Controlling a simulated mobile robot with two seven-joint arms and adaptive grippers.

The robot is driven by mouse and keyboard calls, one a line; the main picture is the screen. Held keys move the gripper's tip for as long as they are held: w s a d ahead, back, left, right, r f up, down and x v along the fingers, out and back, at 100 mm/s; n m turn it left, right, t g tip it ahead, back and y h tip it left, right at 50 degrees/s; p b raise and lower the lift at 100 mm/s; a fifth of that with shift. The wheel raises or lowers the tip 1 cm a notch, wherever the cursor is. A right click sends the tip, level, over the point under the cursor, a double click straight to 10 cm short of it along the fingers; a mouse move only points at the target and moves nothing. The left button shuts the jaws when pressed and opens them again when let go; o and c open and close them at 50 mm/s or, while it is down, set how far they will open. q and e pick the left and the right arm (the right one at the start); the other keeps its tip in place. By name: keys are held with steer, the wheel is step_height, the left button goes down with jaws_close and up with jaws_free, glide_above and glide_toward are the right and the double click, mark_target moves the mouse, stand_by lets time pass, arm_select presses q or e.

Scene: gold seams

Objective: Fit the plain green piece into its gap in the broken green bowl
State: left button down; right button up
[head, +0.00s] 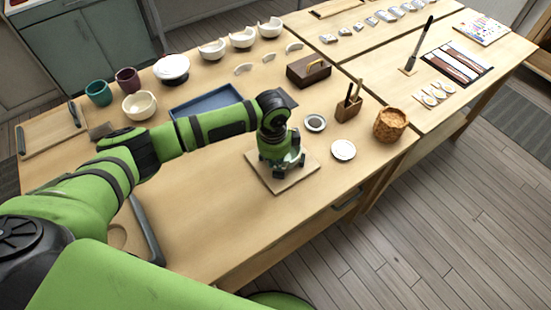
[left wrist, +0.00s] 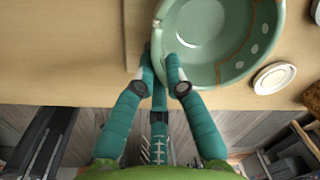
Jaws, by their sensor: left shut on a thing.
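The broken green bowl (left wrist: 235,72) stands on a small square wooden board (head: 272,184), with brown-gold seams and pale dots inside its rim. In the head view the bowl (head: 296,153) is mostly hidden behind my left gripper (head: 280,165). In the left wrist view my left gripper (left wrist: 163,66) points down at the bowl's left rim, its fingers close together. It is shut on the plain green piece, which is largely hidden between the fingers at the bowl's edge. I cannot tell whether the piece is seated in its gap. My right gripper is not in view.
A white dish (head: 343,150), a small dark-filled dish (head: 315,122), a wooden tool holder (head: 349,108) and a woven basket (head: 390,125) stand right of the board. A blue tray (head: 205,103) lies behind my left arm.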

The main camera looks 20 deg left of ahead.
arm_select(q)
steer(key=shift+f, duration=0.3)
stand_by(0.5)
steer(key=shift+p, duration=0.3)
stand_by(0.4)
steer(key=shift+p, duration=0.8)
stand_by(0.6)
steer(key=shift+f, duration=0.3)
stand_by(1.3)
steer(key=c, duration=1.2)
jaws_free()
